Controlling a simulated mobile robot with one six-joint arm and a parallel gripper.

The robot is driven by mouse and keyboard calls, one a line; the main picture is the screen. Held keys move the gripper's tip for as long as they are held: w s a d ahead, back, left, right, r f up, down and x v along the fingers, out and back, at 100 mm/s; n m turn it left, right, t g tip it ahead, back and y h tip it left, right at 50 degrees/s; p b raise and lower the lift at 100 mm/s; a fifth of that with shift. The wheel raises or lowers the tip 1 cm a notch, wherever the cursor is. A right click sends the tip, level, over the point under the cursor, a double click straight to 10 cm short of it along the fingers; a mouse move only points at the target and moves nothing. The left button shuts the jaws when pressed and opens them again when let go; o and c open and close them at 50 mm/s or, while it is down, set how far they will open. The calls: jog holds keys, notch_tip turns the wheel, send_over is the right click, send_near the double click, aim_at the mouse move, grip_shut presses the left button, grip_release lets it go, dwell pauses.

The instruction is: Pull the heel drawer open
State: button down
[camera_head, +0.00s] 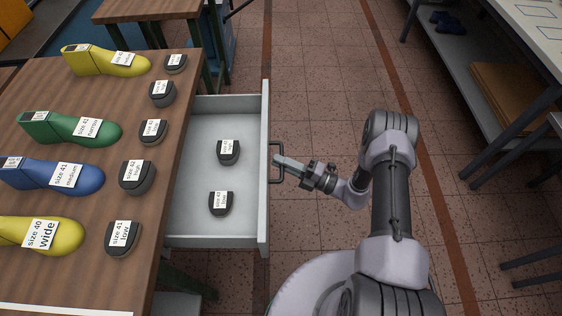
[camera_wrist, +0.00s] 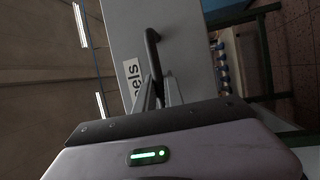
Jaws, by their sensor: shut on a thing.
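The heel drawer (camera_head: 205,241) is pulled out from under the wooden table in the head view. Two dark labelled heels lie inside it, one farther back (camera_head: 228,152) and one nearer (camera_head: 221,204). Its dark bar handle (camera_head: 271,178) is on the front panel, which faces right. My gripper (camera_head: 278,160) is shut on the handle, reaching it from the right. In the wrist view the handle (camera_wrist: 152,45) runs down between my fingers (camera_wrist: 159,92). The drawer front (camera_wrist: 185,45) there shows a partly hidden label ending in "els".
The wooden table (camera_head: 100,170) carries yellow, green and blue shoe lasts and a row of dark heels along its right edge. A shelf unit (camera_head: 480,80) stands at the right. The tiled floor (camera_head: 320,70) behind my arm is clear.

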jog(key=c, duration=1.5)
grip_release()
jog(key=shift+o, duration=0.2)
jog(key=p+v, duration=0.2)
jog(key=v, duration=1.5)
jog(key=shift+s, duration=0.15)
jog(key=shift+d, duration=0.1)
